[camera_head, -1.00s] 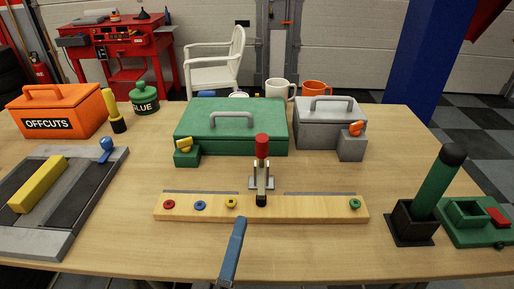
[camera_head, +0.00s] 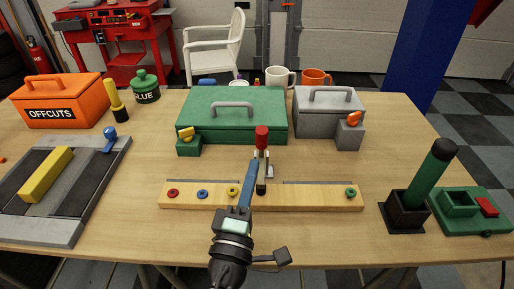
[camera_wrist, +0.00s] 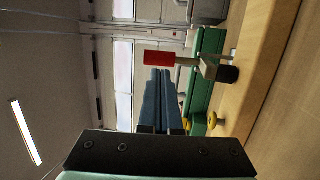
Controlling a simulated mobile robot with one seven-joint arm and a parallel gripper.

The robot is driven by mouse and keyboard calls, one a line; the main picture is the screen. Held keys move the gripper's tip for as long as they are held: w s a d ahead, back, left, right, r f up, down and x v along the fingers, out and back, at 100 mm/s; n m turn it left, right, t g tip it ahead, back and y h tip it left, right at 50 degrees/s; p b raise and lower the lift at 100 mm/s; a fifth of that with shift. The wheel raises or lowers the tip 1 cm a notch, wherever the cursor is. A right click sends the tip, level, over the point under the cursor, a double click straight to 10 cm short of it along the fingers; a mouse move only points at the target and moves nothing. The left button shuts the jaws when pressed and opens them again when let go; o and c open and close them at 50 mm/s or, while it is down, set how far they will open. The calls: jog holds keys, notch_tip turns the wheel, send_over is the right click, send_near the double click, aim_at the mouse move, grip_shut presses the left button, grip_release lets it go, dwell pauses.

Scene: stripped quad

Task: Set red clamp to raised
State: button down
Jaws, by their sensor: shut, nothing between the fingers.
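The red clamp (camera_head: 262,138) stands upright on the middle of a wooden board, its red-tipped handle pointing up; in the wrist view its red grip (camera_wrist: 160,58) lies sideways because that view is turned. A black-tipped part of the clamp (camera_head: 261,188) rests low at the board. My gripper (camera_head: 250,167) is shut and empty, its blue fingers just left of and in front of the clamp's post. In the wrist view the fingers (camera_wrist: 155,72) point toward the red grip, and I cannot tell whether they touch it. The fingers partly hide the clamp's base in the head view.
The wooden board (camera_head: 310,199) carries red, blue, yellow and green rings. A green toolbox (camera_head: 270,128) and a grey box (camera_head: 315,125) stand behind the clamp. A black holder with a green cylinder (camera_head: 428,175) is at right. Bare tabletop lies in front of the board.

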aim_at(260, 142)
jog(key=shift+p+x, duration=0.35)
jog(key=shift+x, duration=1.9)
jog(key=shift+a+r+p, duration=0.1)
jog(key=shift+p, duration=0.25)
